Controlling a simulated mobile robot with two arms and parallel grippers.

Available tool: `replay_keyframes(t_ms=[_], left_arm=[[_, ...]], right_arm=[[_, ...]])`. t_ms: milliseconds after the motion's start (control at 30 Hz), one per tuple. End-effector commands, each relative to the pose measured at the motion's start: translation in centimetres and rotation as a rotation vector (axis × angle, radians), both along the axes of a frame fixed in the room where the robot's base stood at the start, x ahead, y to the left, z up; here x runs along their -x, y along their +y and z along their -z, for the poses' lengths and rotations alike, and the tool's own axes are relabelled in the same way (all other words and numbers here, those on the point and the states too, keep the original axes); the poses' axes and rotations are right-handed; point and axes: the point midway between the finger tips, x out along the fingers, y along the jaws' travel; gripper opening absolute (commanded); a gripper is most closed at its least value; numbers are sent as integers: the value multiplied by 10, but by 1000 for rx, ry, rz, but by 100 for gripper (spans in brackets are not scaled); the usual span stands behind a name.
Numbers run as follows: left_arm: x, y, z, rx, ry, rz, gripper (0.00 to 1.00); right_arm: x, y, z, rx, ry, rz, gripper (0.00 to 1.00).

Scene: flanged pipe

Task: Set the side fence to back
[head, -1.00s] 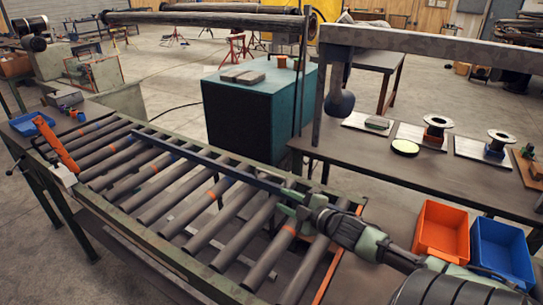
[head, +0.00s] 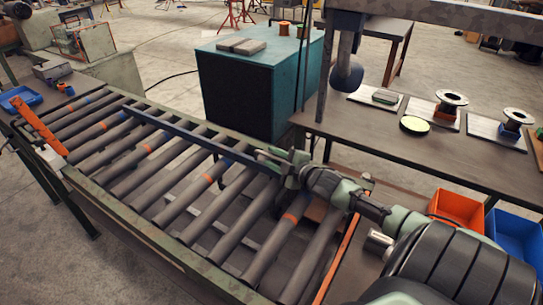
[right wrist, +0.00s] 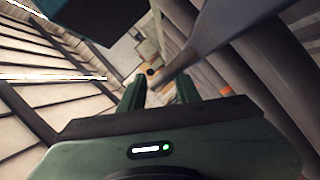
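The side fence (head: 190,137) is a long dark blue bar lying lengthwise above the rollers, nearer the conveyor's back side than its front in the head view. My right gripper (head: 272,158) is at the fence's right end, its fingers pointing left. In the right wrist view, the two green fingers (right wrist: 160,92) stand apart, and a grey bar (right wrist: 225,30), apparently the fence, runs from the top right towards the gap between them. I cannot tell whether they touch it. My left gripper is not in view.
The roller conveyor (head: 165,228) has a green frame, with an orange bar (head: 40,125) at its left end. Behind it stand a teal cabinet (head: 250,90) and a table (head: 380,140) with spools. Orange (head: 455,207) and blue (head: 515,232) bins are at the right.

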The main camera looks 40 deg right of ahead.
Motion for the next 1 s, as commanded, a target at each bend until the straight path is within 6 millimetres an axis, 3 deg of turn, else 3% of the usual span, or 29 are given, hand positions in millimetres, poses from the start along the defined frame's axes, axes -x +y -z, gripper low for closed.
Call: replay_keyframes(t_ms=[433,533,567,1000], left_arm=[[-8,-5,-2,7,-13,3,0],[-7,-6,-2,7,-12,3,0],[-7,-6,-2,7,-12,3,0],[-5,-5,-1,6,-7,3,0]], right_arm=[[-10,0,2,0,1,-1,32],[-10,0,2,0,1,-1,5],[-10,0,2,0,1,-1,0],[-10,0,3,0,2,-1,0]])
